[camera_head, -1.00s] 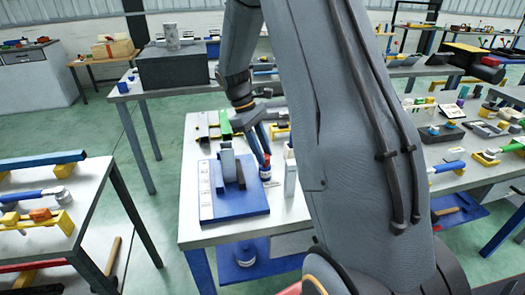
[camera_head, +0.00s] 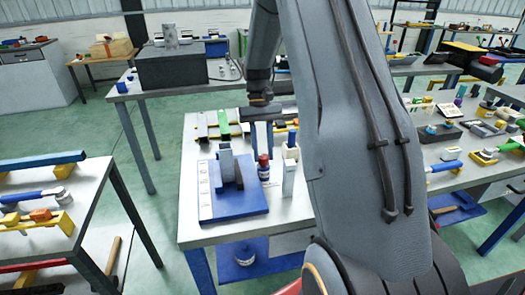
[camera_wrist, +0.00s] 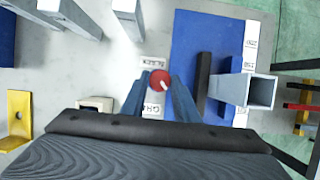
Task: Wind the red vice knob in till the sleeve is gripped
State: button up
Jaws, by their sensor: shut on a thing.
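A small red knob (camera_head: 263,159) stands at the right edge of the blue board (camera_head: 235,208). In the wrist view the red knob (camera_wrist: 160,80) lies between my fingertips. My gripper (camera_head: 262,148) points down over it, and its two blue fingers (camera_wrist: 160,90) are closed on its sides. A grey upright sleeve (camera_head: 226,165) stands on the board; in the wrist view the sleeve (camera_wrist: 258,91) is a hollow square tube. A dark upright jaw (camera_wrist: 203,83) stands between knob and sleeve. I cannot tell whether the jaw touches the sleeve.
A white upright holder (camera_head: 289,170) stands close right of the knob. Green and grey bars (camera_head: 222,122) lie behind the board. A white printed label (camera_wrist: 152,100) lies by my fingers. Bare table shows along the board's front right.

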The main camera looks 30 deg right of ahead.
jog(key=shift+s+m+y, duration=0.1)
jog(key=shift+m+y, duration=0.2)
jog(key=shift+m, duration=0.6)
jog(key=o, duration=1.1)
jog(key=shift+c, duration=0.2)
jog(key=b+v, duration=0.2)
jog(key=v, duration=0.5)
jog(key=shift+r, duration=0.35)
